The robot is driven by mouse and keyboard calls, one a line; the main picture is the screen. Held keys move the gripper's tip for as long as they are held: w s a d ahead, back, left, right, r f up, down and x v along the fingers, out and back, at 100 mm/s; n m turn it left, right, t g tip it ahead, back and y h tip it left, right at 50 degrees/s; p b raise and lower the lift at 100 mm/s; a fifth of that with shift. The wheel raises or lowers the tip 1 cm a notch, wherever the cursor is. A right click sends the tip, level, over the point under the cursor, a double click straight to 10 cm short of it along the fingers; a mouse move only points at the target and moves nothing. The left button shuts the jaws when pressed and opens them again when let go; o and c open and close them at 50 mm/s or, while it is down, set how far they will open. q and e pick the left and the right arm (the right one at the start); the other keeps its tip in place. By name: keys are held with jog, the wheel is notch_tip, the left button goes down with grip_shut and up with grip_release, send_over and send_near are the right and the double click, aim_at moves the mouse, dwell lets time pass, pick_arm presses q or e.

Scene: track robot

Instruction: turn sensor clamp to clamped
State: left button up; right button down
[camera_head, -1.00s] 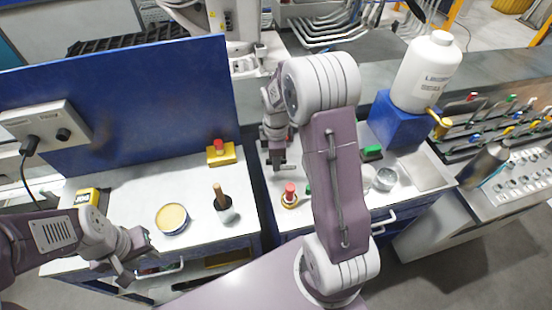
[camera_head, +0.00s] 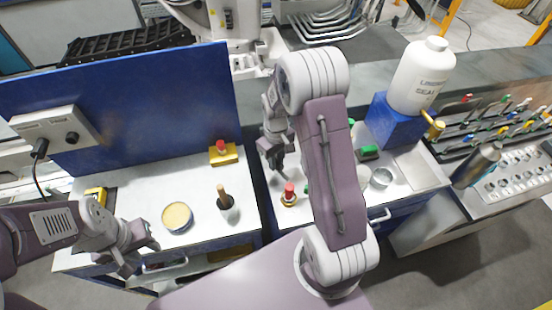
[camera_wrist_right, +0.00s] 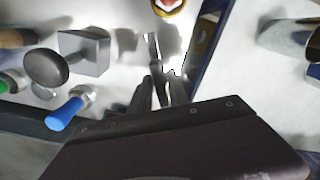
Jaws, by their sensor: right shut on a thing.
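The sensor clamp appears as a small grey metal lever (camera_wrist_right: 153,48) in the right wrist view, on the white bench top. My right gripper (camera_wrist_right: 160,84) has its fingers closed around the near part of this lever. In the head view, my right gripper (camera_head: 274,158) reaches down at the back of the right bench, with the thin grey lever under it. The clamp's base is mostly hidden by the fingers, and its marking cannot be read. My left gripper (camera_head: 142,258) hangs empty at the front edge of the left bench, its fingers apart.
A red-topped button (camera_head: 289,192) stands close to my right gripper. A grey block with a round knob (camera_wrist_right: 86,52) and a blue-handled valve (camera_wrist_right: 66,112) are beside it. A yellow tin (camera_head: 177,217) and a brush pot (camera_head: 227,207) stand on the left bench.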

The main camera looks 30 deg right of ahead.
jog(key=shift+w+r+m+p, duration=0.15)
jog(key=shift+m+p, duration=0.2)
jog(key=shift+m, duration=1.15)
jog(key=c, duration=1.5)
grip_release()
jog(key=shift+o, duration=1.3)
notch_tip(320, 180, up, 9)
